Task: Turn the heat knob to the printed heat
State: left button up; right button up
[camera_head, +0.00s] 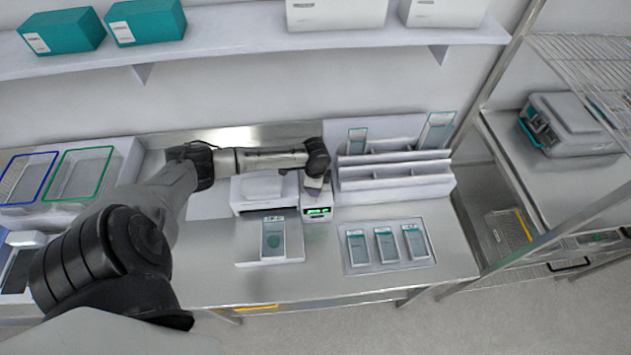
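A white sealer-like machine (255,190) stands on the steel bench, with a small control box with a green lit display (318,211) at its right front. The heat knob cannot be made out; my gripper may cover it. My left gripper (314,188) points down at the top of this control box, just behind the display. Its fingers are too small and hidden to tell open from shut, or touching from apart. Any printed heat value is too small to read. My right gripper is not in view.
A tray (346,266) with several pouches lies at the bench's right front. A white divided rack (395,185) with upright pouches stands just right of my gripper. Blue- and green-rimmed baskets (80,172) are at left. A shelf (240,30) runs above; a wire rack stands right.

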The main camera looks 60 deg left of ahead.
pick_arm(q)
jog(key=shift+n, duration=0.3)
jog(key=o, duration=0.9)
jog(key=shift+r, duration=0.1)
jog(key=shift+r+b, duration=0.55)
jog(key=shift+r, duration=6.3)
